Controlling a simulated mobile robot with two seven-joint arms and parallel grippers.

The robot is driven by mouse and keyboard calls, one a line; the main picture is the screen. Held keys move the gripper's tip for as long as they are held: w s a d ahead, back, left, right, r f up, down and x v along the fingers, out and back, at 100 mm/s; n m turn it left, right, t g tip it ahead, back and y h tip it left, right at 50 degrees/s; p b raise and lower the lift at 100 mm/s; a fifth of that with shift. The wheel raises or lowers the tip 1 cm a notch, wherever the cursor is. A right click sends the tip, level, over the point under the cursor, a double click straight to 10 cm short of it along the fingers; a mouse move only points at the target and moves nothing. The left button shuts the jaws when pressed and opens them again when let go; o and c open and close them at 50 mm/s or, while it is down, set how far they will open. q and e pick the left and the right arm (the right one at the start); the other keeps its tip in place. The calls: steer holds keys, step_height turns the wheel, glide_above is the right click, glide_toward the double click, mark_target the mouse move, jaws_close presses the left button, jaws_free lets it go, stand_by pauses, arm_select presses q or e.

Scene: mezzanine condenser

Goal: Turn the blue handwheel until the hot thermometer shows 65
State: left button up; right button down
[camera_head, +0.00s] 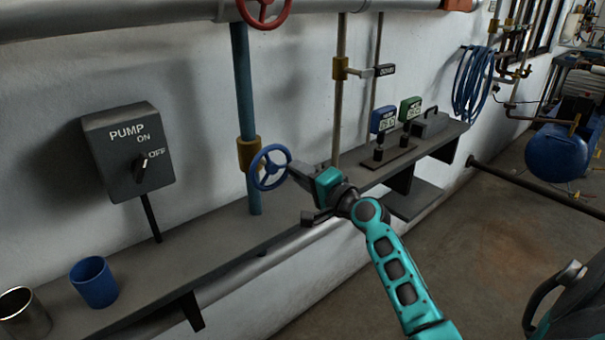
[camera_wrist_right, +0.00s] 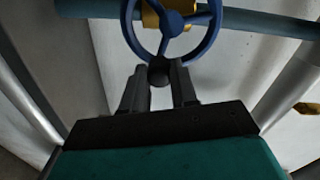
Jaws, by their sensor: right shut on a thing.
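The blue handwheel (camera_head: 257,168) sits on a yellow valve body (camera_head: 248,154) on a blue vertical pipe (camera_head: 244,90). My right gripper (camera_head: 292,170) reaches the wheel's right side. In the right wrist view, the gripper's fingers (camera_wrist_right: 160,84) close around a dark knob (camera_wrist_right: 159,74) on the rim of the blue handwheel (camera_wrist_right: 205,41). Two small digital displays, one blue (camera_head: 383,119) and one green (camera_head: 410,108), stand on the shelf right of the wheel. Their digits are too small to read surely. My left gripper is not in view.
A grey pump switch box (camera_head: 128,150) hangs at the left, its lever near OFF. A blue cup (camera_head: 93,284) and a metal cup (camera_head: 24,316) stand on the shelf (camera_head: 190,255). A red handwheel (camera_head: 264,12) is above. A blue hose (camera_head: 472,85) hangs at the right.

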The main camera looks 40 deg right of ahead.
steer(key=c, duration=1)
jaws_free()
steer(key=shift+o, duration=0.6)
steer(key=s+d+b, duration=0.1)
steer(key=s, duration=1.2)
steer(key=shift+w, duration=0.1)
